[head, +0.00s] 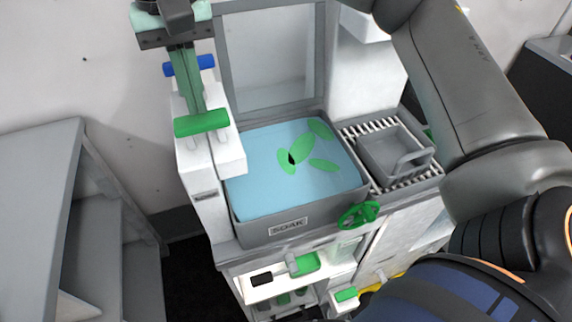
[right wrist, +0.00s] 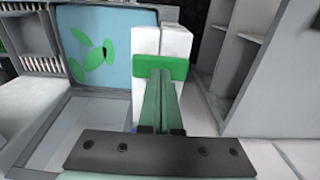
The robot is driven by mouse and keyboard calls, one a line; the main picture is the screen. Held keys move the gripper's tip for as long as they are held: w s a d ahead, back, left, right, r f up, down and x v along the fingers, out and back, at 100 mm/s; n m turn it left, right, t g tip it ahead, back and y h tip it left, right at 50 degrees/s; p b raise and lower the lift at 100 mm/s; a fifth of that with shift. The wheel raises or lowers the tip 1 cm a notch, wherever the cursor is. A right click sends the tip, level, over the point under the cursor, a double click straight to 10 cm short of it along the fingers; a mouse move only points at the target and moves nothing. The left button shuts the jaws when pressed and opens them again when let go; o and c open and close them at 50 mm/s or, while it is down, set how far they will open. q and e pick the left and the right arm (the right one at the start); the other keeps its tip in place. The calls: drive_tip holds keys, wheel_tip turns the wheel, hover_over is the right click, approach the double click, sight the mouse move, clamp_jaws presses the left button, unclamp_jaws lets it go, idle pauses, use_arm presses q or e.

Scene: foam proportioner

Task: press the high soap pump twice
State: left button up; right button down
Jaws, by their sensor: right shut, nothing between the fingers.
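Two T-handled pumps stand on the white housing (head: 212,160) at the left of the sink: a green-barred one (head: 203,123) in front and a blue-barred one (head: 205,62) behind. I cannot tell which is the high one. My right gripper (head: 191,106) is shut and empty, its green fingers pointing down between the two bars, tips close behind the green bar. In the right wrist view the fingers (right wrist: 160,82) overlap the green bar (right wrist: 178,68); contact cannot be told. A bit of blue (right wrist: 145,129) shows beside them. My left gripper is not in view.
A sink marked SOAK (head: 290,226) holds blue water with green leaf shapes. A grey basket (head: 393,152) sits on a slatted rack at right. A green valve wheel (head: 358,214) is on the front. Grey shelving (head: 60,190) stands at left across a dark gap.

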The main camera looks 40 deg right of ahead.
sight(200, 119)
drive_tip(key=shift+f+b, duration=1.2)
drive_tip(key=shift+f, duration=0.75)
drive_tip(key=shift+r, duration=0.15)
drive_tip(key=shift+r+p, duration=1.85)
drive_tip(key=shift+r, duration=0.15)
wheel_tip(200, 119, up, 5)
drive_tip(key=p, duration=0.4)
drive_tip(key=shift+f, duration=0.2)
drive_tip(key=shift+r, duration=0.7)
